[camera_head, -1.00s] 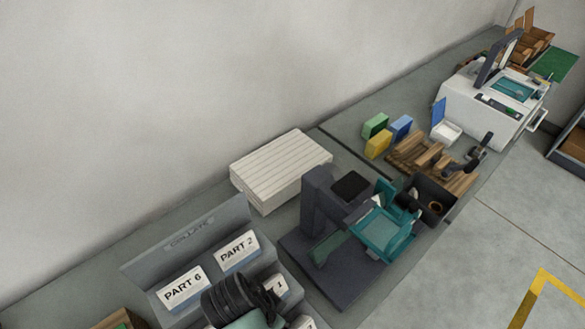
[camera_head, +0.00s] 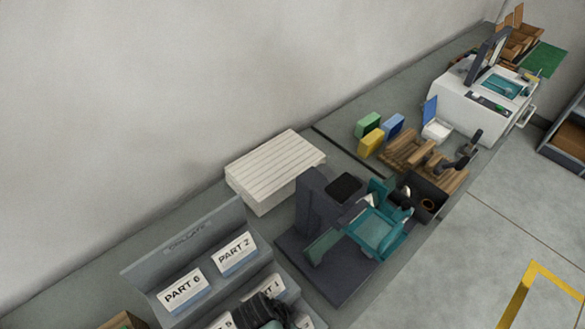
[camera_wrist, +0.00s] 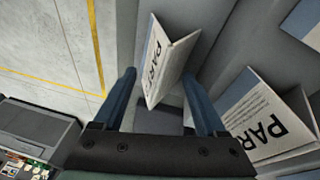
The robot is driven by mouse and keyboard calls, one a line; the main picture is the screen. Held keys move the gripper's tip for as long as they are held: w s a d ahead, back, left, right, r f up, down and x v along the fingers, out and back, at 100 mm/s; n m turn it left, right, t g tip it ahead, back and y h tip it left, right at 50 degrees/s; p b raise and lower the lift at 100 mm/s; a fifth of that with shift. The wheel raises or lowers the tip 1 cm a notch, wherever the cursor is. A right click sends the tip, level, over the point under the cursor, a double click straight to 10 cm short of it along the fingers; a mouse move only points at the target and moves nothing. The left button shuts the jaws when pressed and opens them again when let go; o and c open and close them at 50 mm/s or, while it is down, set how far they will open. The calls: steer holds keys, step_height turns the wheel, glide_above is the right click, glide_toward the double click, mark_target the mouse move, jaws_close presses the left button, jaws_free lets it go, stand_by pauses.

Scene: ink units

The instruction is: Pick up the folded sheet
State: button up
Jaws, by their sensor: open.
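A white folded sheet (camera_wrist: 165,60) printed "PART" stands in the wrist view, tilted, with its fold toward my gripper (camera_wrist: 159,76). Its number is hidden or unreadable. My gripper is open, with one blue finger on either side of the sheet's lower end; I cannot tell whether either touches it. In the head view several folded sheets lie in the grey collating rack (camera_head: 191,232), among them PART 6 (camera_head: 183,291) and PART 2 (camera_head: 236,254). My arm's dark end covers part of the front row there, and the fingertips are hidden.
A second folded sheet (camera_wrist: 262,115) stands close to the right finger. A dark machine with teal parts (camera_head: 325,235) stands just right of the rack, and a pale ribbed stack (camera_head: 275,165) behind it. Bare floor lies to the right.

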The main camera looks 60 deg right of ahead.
steer(key=shift+f, duration=0.25)
stand_by(0.4)
jaws_close()
stand_by(0.4)
